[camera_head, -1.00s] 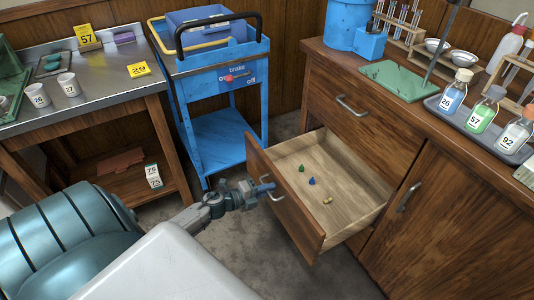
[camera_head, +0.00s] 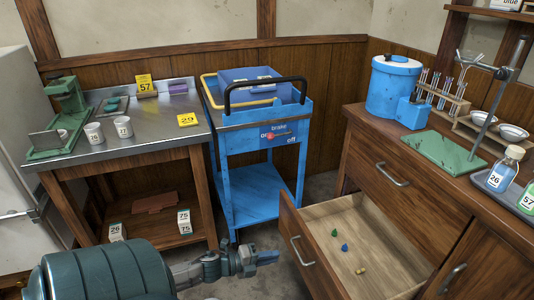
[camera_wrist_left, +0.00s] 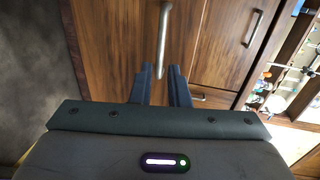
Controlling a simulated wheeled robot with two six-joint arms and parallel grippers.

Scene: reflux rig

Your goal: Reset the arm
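My left gripper (camera_head: 268,257) is in the lower middle of the head view, left of the open drawer (camera_head: 374,238) and apart from its metal handle (camera_head: 302,251). In the left wrist view the gripper (camera_wrist_left: 161,72) shows two dark fingers with a gap between them and nothing held. A metal handle (camera_wrist_left: 164,38) on a wooden front lies beyond the fingertips. My right gripper is in neither view.
The drawer holds small green, blue and yellow pieces. A blue cart (camera_head: 258,150) with a brake lever stands behind the gripper. A metal-topped table (camera_head: 150,140) is at left, a wooden counter (camera_head: 372,125) at right.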

